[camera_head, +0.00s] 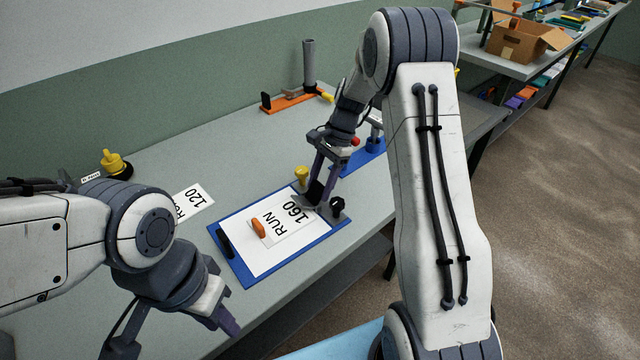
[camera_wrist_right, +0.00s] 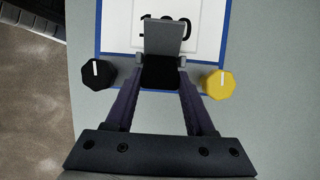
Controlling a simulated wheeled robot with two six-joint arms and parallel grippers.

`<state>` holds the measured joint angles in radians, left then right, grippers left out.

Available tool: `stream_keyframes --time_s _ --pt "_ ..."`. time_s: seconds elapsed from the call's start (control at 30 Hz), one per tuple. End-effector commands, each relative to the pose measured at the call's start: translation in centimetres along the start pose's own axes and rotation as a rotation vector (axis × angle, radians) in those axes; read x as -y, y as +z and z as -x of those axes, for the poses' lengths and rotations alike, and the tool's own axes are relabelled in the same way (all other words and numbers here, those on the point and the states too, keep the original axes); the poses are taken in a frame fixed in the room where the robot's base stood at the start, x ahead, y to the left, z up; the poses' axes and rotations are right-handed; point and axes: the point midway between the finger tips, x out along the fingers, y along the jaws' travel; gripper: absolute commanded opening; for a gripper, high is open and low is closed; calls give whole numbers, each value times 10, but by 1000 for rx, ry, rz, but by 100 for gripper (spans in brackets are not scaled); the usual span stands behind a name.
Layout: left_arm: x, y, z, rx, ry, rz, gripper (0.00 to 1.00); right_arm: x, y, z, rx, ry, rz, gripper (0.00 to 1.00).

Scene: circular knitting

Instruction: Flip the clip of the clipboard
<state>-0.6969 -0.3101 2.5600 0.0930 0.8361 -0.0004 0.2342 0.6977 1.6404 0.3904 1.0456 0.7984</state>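The blue clipboard (camera_head: 240,270) lies on the table with a white sheet under a "RUN 160" card (camera_head: 276,229). Its clip is at the right end. In the right wrist view the clip shows as a grey plate (camera_wrist_right: 163,36) with a dark part (camera_wrist_right: 162,73) below it. My right gripper (camera_head: 318,190) is at the clip. Its two purple fingers stand apart, one on each side of the dark part. I cannot tell whether they touch it. My left gripper (camera_head: 215,312) is low at the front left, away from the clipboard. Its finger opening is unclear.
A black knob (camera_wrist_right: 98,74) and a yellow knob (camera_wrist_right: 219,84) flank the clip. An orange piece (camera_head: 258,228) lies on the card. A "RUN 120" card (camera_head: 193,202), a yellow piece (camera_head: 116,163) and an orange stand (camera_head: 290,102) are farther back. The table between is clear.

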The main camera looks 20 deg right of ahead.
Motion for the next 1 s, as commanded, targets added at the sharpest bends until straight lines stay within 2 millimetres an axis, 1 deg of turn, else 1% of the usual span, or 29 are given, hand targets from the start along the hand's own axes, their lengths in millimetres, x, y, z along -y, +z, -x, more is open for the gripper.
stream_keyframes --time_s 0.03,0.07,0.1,0.27,0.47,0.7,0.8,0.9,1.0 --pt "0 0 0 0 0 0 27 0 0 0 0 0 0 16" --pt "0 0 0 0 0 0 27 0 0 0 0 0 0 5" --pt "0 0 0 0 0 0 27 0 0 0 0 0 0 0" --pt "0 0 2 0 0 0 27 0 1 1 -10 0 1 0" --pt "-1 -1 11 0 0 0 27 0 6 4 -76 1 3 0" --pt "-2 -2 28 0 0 0 27 0 15 6 -244 1 7 0" --pt "-2 -2 32 0 0 0 27 0 19 4 -326 1 8 0" --pt "-2 -2 31 0 0 0 27 0 22 2 -408 0 11 0" --pt "-2 -1 24 0 0 0 27 1 24 -2 -482 -2 11 0"
